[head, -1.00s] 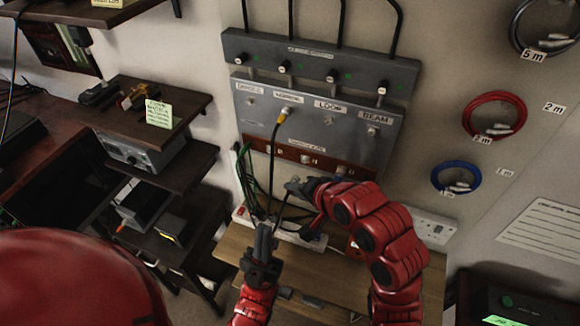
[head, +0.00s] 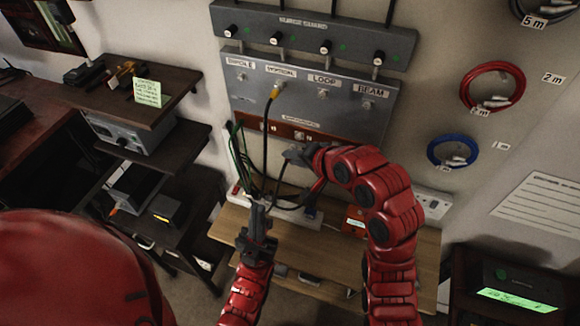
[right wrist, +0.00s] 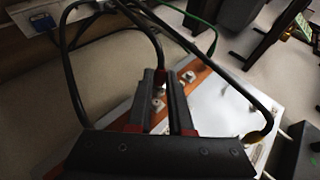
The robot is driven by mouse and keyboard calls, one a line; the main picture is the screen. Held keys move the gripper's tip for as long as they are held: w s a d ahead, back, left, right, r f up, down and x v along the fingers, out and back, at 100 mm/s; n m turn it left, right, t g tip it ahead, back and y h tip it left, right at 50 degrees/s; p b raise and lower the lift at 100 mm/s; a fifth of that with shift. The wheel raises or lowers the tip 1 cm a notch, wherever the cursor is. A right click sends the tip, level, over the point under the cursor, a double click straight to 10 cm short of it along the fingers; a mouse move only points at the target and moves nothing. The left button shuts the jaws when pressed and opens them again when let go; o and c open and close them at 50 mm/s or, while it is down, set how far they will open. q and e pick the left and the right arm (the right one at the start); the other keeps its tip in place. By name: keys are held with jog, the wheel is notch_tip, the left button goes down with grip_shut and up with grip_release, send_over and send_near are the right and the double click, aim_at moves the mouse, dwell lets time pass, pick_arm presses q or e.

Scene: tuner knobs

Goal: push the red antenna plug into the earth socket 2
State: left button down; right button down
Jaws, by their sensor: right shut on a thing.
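My right gripper (head: 292,155) is shut on the red antenna plug. A red band of the plug (right wrist: 161,75) shows between the fingertips in the right wrist view, with its black cable (right wrist: 154,38) bending away; the fingers hide most of the plug. The brown earth strip (head: 284,128) runs along the bottom of the grey panel, just above this gripper in the head view, and shows in the right wrist view (right wrist: 194,72). The socket numbers are unreadable. My left gripper (head: 258,212) is upright below, beside dark cables; its jaw gap is unclear.
A yellow plug (head: 276,91) sits in the grey panel (head: 310,105), its black cable hanging past the strip. Green and black cables (head: 243,160) hang at left. A white power strip (head: 275,210) lies on the wooden desk (head: 415,255) below.

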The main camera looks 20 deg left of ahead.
aim_at(296, 148)
jog(key=shift+w, duration=0.95)
jog(key=shift+w+b, duration=0.55)
jog(key=shift+w, duration=0.3)
dwell(1.1)
jog(key=c, duration=0.7)
grip_release()
jog(key=shift+c, duration=0.2)
